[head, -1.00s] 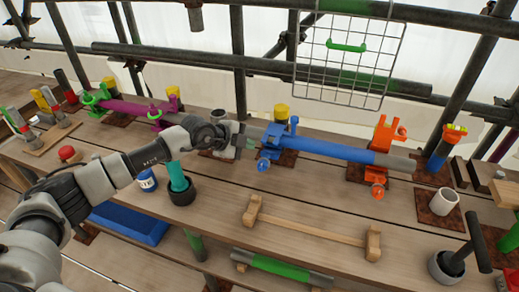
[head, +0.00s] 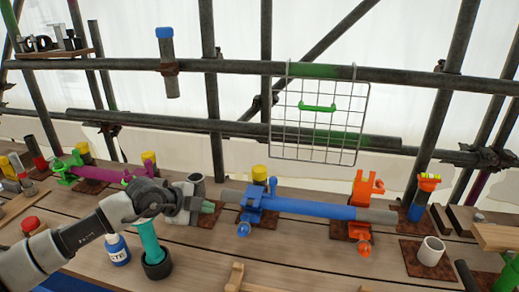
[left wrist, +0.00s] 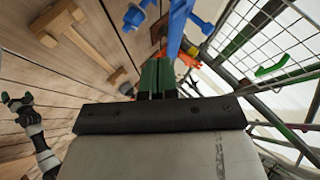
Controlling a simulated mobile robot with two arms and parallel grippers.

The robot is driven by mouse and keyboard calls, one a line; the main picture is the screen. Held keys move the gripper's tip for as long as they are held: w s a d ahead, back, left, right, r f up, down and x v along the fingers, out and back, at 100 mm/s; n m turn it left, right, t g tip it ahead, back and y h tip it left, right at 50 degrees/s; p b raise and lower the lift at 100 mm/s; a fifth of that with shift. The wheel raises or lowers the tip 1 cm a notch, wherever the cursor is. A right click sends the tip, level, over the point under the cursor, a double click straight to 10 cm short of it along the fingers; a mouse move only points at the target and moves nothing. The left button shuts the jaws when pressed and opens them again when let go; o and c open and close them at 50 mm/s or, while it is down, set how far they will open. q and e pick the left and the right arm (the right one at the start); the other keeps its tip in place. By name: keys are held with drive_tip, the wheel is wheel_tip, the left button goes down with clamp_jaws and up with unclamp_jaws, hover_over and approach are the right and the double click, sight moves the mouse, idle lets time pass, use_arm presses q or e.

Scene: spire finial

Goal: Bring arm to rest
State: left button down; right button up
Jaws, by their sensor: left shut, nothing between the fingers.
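My left arm comes in from the left over the workbench in the head view. Its left gripper (head: 208,207) is shut and empty, with dark green fingers. It points right, close to the left end of a grey pipe with a blue sleeve (head: 310,208); I cannot tell whether it touches. The pipe rests in a blue clamp (head: 252,204) and an orange clamp (head: 362,200). In the left wrist view the shut fingers (left wrist: 157,78) point toward the blue part (left wrist: 176,25). A dark gripper, apparently my right one (left wrist: 17,100), shows at the left edge there; its jaws are unclear.
A teal-handled tool stands in a dark cup (head: 157,265) under my arm, beside a blue bottle (head: 117,250). A purple pipe (head: 100,174) lies far left. A wire grid (head: 345,140) hangs behind. A white cup (head: 431,251) stands right.

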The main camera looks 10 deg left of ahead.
use_arm(q)
drive_tip(key=s+d+r+n+t+h, duration=0.1)
drive_tip(key=s+d+r+t+h, duration=0.25)
drive_tip(key=d, duration=0.35)
drive_tip(key=s+d+r+n+t+h, duration=0.2)
drive_tip(key=s+d+h, duration=0.15)
drive_tip(key=d, duration=0.25)
drive_tip(key=s+a+f+n+y, duration=0.8)
drive_tip(key=a+f+n+y, duration=0.3)
drive_tip(key=n+y, duration=0.5)
drive_tip(key=s+d+f+g+h, duration=0.1)
drive_tip(key=s+f+g, duration=0.4)
drive_tip(key=s, duration=0.4)
drive_tip(key=s+f+g+h, duration=0.1)
drive_tip(key=s+f+g, duration=0.45)
drive_tip(key=s, duration=0.35)
wheel_tip(320, 180, down, 26)
drive_tip(key=s+m, duration=0.1)
drive_tip(key=s+a+f+g, duration=0.2)
drive_tip(key=s+f, duration=1.4)
drive_tip(key=shift+s+a+f, duration=0.15)
drive_tip(key=shift+s+a, duration=0.05)
drive_tip(key=shift+s, duration=0.1)
use_arm(e)
drive_tip(key=shift+d, duration=0.2)
